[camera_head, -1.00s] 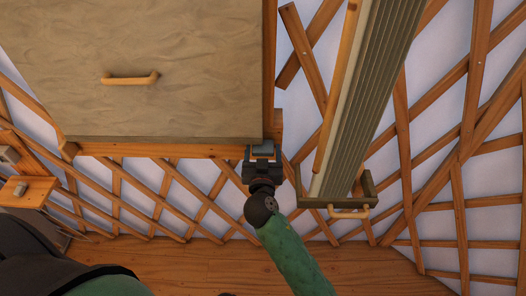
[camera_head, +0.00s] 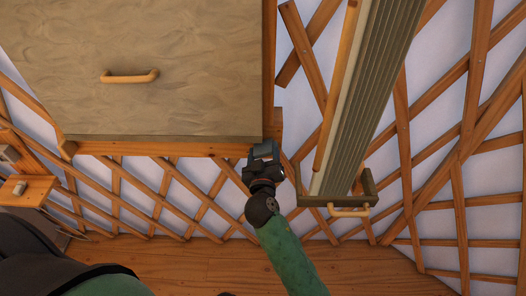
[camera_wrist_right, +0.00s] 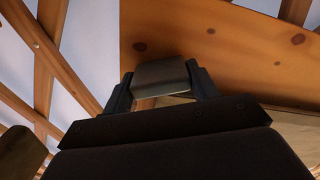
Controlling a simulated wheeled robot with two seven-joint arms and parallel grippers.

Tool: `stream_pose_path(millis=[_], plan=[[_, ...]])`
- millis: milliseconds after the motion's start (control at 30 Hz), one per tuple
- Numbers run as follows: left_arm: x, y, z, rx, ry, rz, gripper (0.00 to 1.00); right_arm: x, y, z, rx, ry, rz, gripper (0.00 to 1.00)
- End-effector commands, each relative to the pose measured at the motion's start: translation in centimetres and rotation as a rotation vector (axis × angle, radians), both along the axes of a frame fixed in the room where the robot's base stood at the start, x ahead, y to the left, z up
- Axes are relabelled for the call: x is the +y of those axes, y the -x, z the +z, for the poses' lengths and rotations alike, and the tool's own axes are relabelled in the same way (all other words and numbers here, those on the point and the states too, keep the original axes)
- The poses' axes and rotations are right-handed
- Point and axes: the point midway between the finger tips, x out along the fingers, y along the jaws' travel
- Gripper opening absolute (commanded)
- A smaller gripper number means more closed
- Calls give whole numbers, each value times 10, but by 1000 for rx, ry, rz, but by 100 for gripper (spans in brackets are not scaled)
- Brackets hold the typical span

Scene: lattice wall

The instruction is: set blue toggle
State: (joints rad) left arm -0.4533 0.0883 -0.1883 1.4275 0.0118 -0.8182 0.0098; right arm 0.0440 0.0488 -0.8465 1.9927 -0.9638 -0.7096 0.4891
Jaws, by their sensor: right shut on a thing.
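In the head view my right gripper (camera_head: 264,158) is at the lower right corner of the large cabinet. It is shut on a small grey-blue block, which I take to be the toggle (camera_head: 263,149). In the right wrist view the block (camera_wrist_right: 163,75) sits between the two dark fingers (camera_wrist_right: 161,88) and looks dull grey-brown, so its colour is uncertain. It is close to the wooden edge of the cabinet; the mounting is hidden. My left gripper is not in view.
The cabinet front (camera_head: 180,60) with a wooden handle (camera_head: 130,77) fills the upper left. A ribbed panel (camera_head: 365,100) with a handle (camera_head: 349,212) hangs just right of my gripper. A small wooden box (camera_head: 28,190) is at far left. Lattice wall lies behind; the floor below looks clear.

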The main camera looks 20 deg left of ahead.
Motion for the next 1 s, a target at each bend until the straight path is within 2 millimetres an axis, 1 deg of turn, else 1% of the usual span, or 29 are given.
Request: stream_pose_path(millis=[133,433,500,800,1000], plan=[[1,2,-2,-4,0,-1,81,-1,0,-2,-37,134,-1,36],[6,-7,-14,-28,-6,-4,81,-6,-2,-6,-115,407,-1,36],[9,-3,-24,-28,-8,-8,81,-7,-2,-7,-133,471,-1,36],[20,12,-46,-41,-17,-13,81,-12,-3,-10,-211,740,1,36],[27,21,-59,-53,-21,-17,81,-15,-4,-11,-254,888,0,36]])
